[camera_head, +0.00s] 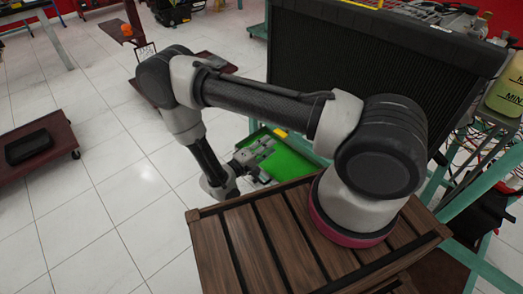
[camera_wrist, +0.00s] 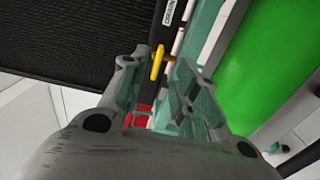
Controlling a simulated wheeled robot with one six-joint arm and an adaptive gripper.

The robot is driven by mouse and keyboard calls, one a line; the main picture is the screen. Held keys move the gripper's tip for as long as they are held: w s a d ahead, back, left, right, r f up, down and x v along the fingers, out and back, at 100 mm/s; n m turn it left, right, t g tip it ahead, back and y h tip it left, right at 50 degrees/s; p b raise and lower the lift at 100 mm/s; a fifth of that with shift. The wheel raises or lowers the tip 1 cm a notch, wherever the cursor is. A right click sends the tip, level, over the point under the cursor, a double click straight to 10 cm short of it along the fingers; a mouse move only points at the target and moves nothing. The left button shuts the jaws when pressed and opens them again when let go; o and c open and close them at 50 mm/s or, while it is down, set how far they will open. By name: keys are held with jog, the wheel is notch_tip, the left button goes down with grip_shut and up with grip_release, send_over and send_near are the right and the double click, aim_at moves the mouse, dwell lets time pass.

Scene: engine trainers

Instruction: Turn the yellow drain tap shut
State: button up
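The yellow drain tap (camera_wrist: 157,62) shows in the wrist view as a small handle, its long side running roughly up and down the picture. It sits at the lower end of a dark upright part with a white label (camera_wrist: 169,12). My gripper (camera_wrist: 160,70) is open, with one finger left of the tap and one right of it. I cannot tell whether either finger touches it or how deep the tap lies between them. In the head view my gripper (camera_head: 258,152) is low beside the radiator stand, and the tap cannot be made out for sure.
A large black radiator (camera_head: 375,70) stands close by; its mesh fills the upper left of the wrist view. A bright green tray (camera_head: 292,165) lies below, near my gripper. Teal frame bars (camera_head: 475,195) stand at right. The tiled floor (camera_head: 110,200) at left is open.

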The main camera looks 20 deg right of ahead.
jog(key=shift+v, duration=1.5)
jog(key=s+d+r+n+g, duration=0.1)
jog(key=s+d+n+g, duration=0.3)
jog(key=s+n+g, duration=0.15)
jog(key=s+d+r+m+g+y, duration=0.15)
jog(key=s+r+y, duration=0.4)
jog(key=r, duration=0.95)
jog(key=s+r+m+g+y, duration=0.25)
jog(key=r+y, duration=0.65)
jog(key=r, duration=0.7)
jog(key=s+d+r+m+t+y, duration=0.1)
jog(key=s+d+r+m+t, duration=0.1)
jog(key=r, duration=0.4)
jog(key=s+d+r+m+t+y, duration=0.1)
jog(key=s+d+r+m+t, duration=0.2)
jog(key=d+r+t, duration=0.2)
notch_tip(320, 180, up, 2)
jog(key=shift+s+r+m, duration=0.2)
jog(key=shift+m, duration=0.15)
